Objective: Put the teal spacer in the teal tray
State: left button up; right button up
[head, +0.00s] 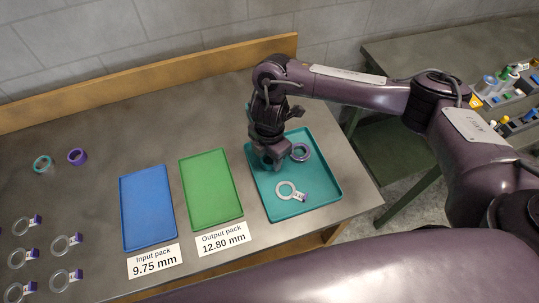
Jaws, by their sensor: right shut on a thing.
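The teal tray (325,197) lies on the right part of the grey bench. My right gripper (273,163) points down low over the tray's back left part. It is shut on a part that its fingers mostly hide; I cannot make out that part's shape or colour. A purple ring (301,152) is just right of the fingers in the tray. A pale ring with a tag (286,190) lies in front of them. A teal ring-shaped spacer (43,164) lies on the bench at the far left. My left gripper is not in view.
A green tray (211,188) and a blue tray (147,207) lie empty left of the teal tray, with printed labels in front. Another purple ring (77,156) and several tagged rings lie at the left. A wooden ledge (150,80) runs along the back.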

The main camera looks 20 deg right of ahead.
jog(key=o, duration=1.1)
jog(key=shift+f, duration=0.1)
jog(key=shift+r, duration=0.3)
notch_tip(320, 180, up, 12)
jog(key=shift+f+p, duration=0.1)
jog(key=shift+p, duration=0.85)
jog(key=shift+s+f, duration=0.1)
